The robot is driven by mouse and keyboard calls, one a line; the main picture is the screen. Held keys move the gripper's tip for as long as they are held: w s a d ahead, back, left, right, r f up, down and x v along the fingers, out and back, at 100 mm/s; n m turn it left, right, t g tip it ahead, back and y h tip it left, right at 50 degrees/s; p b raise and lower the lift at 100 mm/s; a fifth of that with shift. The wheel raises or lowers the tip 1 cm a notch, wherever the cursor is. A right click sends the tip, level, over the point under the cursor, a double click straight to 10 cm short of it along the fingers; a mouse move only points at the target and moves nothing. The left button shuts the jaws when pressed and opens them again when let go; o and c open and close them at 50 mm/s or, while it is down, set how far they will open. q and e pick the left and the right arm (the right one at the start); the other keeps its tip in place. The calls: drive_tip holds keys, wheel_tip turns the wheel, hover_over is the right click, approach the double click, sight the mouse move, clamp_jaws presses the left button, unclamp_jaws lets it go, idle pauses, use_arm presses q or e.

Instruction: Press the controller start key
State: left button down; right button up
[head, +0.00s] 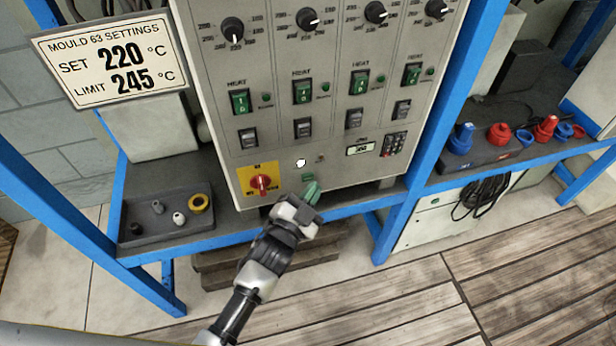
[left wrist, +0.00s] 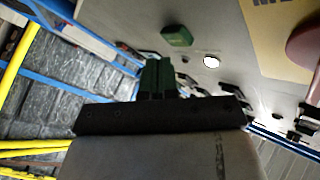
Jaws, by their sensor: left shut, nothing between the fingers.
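The grey controller panel (head: 330,125) stands in the blue frame, with rows of dials and green heat switches. Low on it are a white round button (head: 300,162) and a small green key (head: 307,177); their labels are too small to read. In the left wrist view the green key (left wrist: 177,36) and the white button (left wrist: 211,61) lie beyond the fingertips. My left gripper (head: 312,190) is shut and empty, its green fingers just below and right of the green key. In the left wrist view my left gripper (left wrist: 157,64) points toward the panel; whether it touches is unclear. My right gripper is out of view.
A red rotary switch (head: 261,183) on a yellow plate is left of the green key. A display (head: 361,149) and keypad (head: 394,144) are to the right. A settings sign (head: 110,60) reads SET 220, LIMIT 245. A dark tray (head: 135,235) holds small parts. Blue rails (head: 250,232) run below.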

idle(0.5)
use_arm(q)
drive_tip(key=shift+w+a, duration=0.15)
drive_tip(key=shift+w, duration=0.25)
drive_tip(key=shift+w+a, duration=0.1)
drive_tip(key=shift+w, duration=0.2)
idle(0.5)
drive_tip(key=shift+s, duration=0.15)
drive_tip(key=shift+s+d, duration=0.25)
drive_tip(key=shift+s, duration=0.35)
drive_tip(key=shift+p, duration=0.3)
drive_tip(key=s, duration=0.1)
drive_tip(key=s+d+p, duration=0.1)
drive_tip(key=s, duration=0.2)
drive_tip(key=shift+s+d, duration=0.3)
drive_tip(key=shift+s, duration=0.05)
